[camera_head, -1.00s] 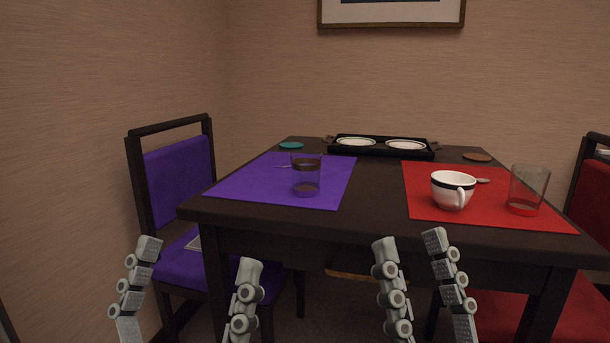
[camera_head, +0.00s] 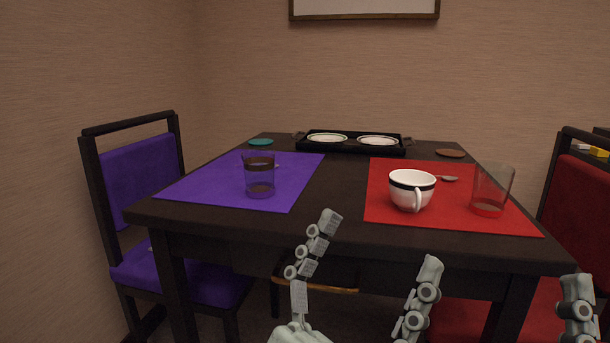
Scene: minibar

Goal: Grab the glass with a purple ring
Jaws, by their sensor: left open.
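A clear glass with a dark band near its rim and a purple-tinted lower part (camera_head: 259,178) stands upright on the purple mat (camera_head: 205,187), at the left of the table. A second clear glass, with a red band near its base (camera_head: 491,190), stands on the red mat (camera_head: 455,216) at the right. My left gripper (camera_head: 381,238) is open and empty, at the table's front edge in the picture, to the right of and nearer than the purple-tinted glass. Of my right gripper (camera_head: 578,300) only one finger shows, at the lower right; the rest is out of view.
A white cup with a black band (camera_head: 411,190) stands on the red mat, with a spoon (camera_head: 446,178) behind it. A black tray (camera_head: 352,149) with two plates is at the back. The table's middle strip (camera_head: 335,190) is clear. Chairs stand at both sides.

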